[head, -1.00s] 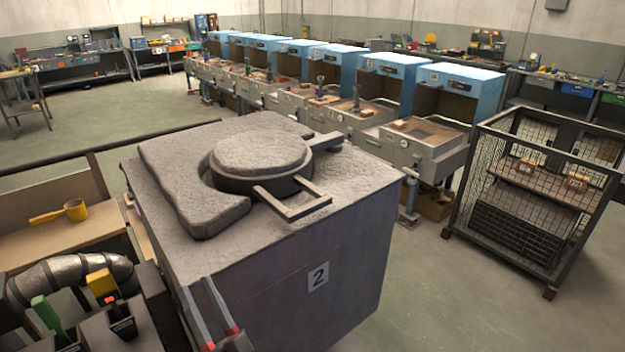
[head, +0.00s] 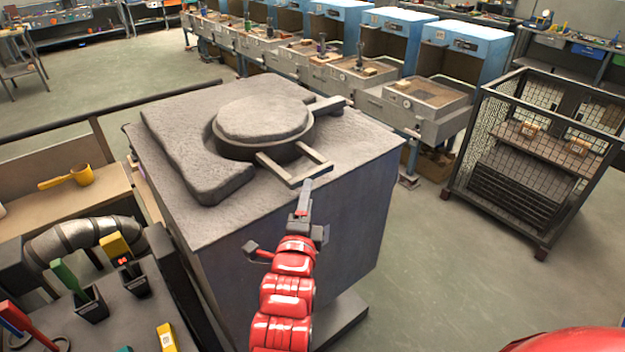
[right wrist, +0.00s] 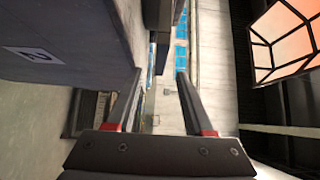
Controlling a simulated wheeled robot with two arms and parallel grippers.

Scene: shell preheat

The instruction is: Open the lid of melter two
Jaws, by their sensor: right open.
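Melter two (head: 345,215) is a grey box-shaped unit. Its round, rough-topped lid (head: 262,118) lies flat on top, with a U-shaped handle (head: 322,166) sticking out toward me and a bar at the far right side. My right gripper (head: 304,196) is at the near end of the handle, fingers pointing up in the picture; whether it touches the handle I cannot tell. In the right wrist view my right gripper (right wrist: 155,95) is open, with nothing clearly between its fingers. The melter's number 2 label (right wrist: 33,55) shows there at left. My left gripper is not in view.
A wire cage cart (head: 545,150) stands at right, with blue-hooded stations (head: 460,60) behind. At left are a yellow ladle (head: 80,175) on a bench, a silver duct (head: 80,240) and a dark panel of coloured levers (head: 120,325). Floor right of the melter is clear.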

